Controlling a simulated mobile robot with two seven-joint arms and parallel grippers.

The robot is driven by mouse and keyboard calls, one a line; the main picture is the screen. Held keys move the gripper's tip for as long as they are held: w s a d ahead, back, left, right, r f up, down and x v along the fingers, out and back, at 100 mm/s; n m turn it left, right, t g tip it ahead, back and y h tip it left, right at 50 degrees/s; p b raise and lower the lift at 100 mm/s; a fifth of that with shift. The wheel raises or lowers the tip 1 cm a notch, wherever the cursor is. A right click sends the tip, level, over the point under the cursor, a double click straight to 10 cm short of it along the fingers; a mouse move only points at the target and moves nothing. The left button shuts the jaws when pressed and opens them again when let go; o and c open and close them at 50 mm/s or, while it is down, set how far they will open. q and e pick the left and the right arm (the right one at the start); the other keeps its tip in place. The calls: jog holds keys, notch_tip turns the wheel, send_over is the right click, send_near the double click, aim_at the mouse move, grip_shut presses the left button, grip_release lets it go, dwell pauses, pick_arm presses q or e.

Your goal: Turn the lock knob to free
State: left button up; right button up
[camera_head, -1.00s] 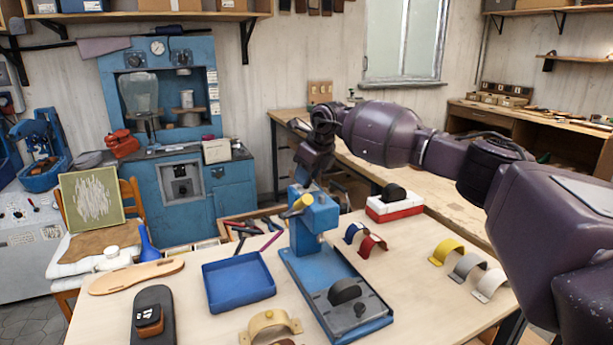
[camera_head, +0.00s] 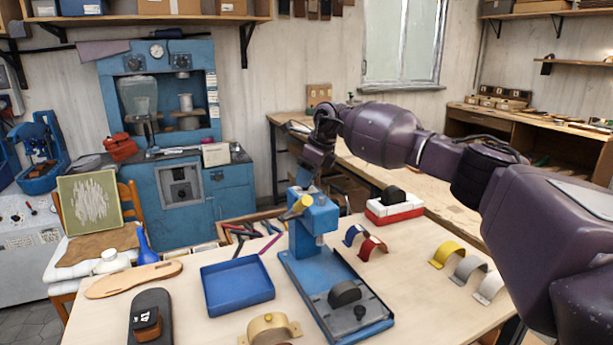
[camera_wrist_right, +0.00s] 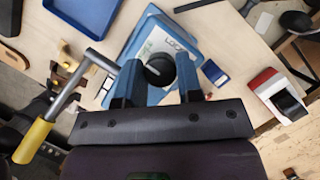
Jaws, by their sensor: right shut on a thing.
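The blue press (camera_head: 313,240) stands on the table, with a lever ending in a yellow handle (camera_head: 296,207). In the right wrist view the round black lock knob (camera_wrist_right: 159,69) sits on the press top beside a pale plate lettered "LOCK" (camera_wrist_right: 176,45). My right gripper (camera_wrist_right: 160,76) reaches down from above, its two blue fingers on either side of the knob, shut on it. In the head view the right gripper (camera_head: 304,181) is at the press top, and the knob is hidden there. The direction the knob points is unclear. My left gripper is out of view.
The lever (camera_wrist_right: 72,85) with its yellow handle stands close beside the right gripper. On the table are a blue tray (camera_head: 237,285), coloured straps (camera_head: 447,253), a red-and-white block (camera_head: 394,210) and a sandal sole (camera_head: 133,280).

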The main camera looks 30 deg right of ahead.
jog(key=o, duration=0.9)
jog(key=v, duration=1)
jog(key=shift+s+d+r, duration=0.1)
jog(key=shift+s+r, duration=0.05)
jog(key=shift+r, duration=0.2)
